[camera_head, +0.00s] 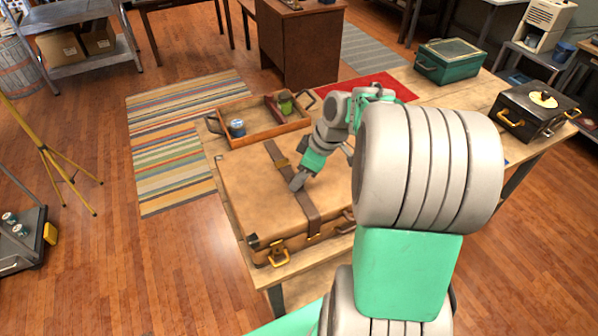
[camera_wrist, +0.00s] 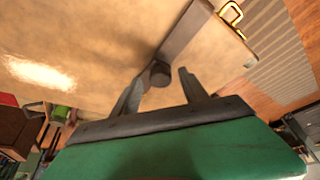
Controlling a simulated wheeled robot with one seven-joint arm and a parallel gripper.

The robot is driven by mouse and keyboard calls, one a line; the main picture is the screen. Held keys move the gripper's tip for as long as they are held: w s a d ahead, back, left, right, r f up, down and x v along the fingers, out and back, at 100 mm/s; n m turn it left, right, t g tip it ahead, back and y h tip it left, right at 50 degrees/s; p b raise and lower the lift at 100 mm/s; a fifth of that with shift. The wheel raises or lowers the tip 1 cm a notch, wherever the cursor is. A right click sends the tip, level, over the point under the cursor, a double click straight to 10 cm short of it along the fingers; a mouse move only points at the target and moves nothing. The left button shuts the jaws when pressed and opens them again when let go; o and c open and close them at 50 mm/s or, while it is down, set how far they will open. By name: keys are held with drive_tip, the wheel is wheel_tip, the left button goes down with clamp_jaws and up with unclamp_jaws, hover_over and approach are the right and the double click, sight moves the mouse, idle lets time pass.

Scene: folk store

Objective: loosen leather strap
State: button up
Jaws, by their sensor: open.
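A tan leather suitcase (camera_head: 245,190) lies flat on the wooden table. In the wrist view the strap (camera_wrist: 185,35) ends in a dark rounded part (camera_wrist: 160,74) near the fingers. My gripper (camera_head: 296,184) is over the lid, close beside the strap. In the wrist view my gripper (camera_wrist: 158,88) has its two fingers apart, with the dark part between or just beyond their tips. I cannot tell whether they touch it.
A wooden tray (camera_head: 262,136) with a blue-lidded jar (camera_head: 237,128) and a green item (camera_head: 285,101) stands behind the suitcase. A green case (camera_head: 448,62) and a black box (camera_head: 535,108) stand farther right. My arm covers the suitcase's right side.

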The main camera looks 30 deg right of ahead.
drive_tip(key=shift+a+f, duration=0.1)
drive_tip(key=shift+f, duration=0.2)
drive_tip(key=shift+c, duration=0.3)
clamp_jaws()
drive_tip(key=shift+r, duration=0.1)
idle(0.8)
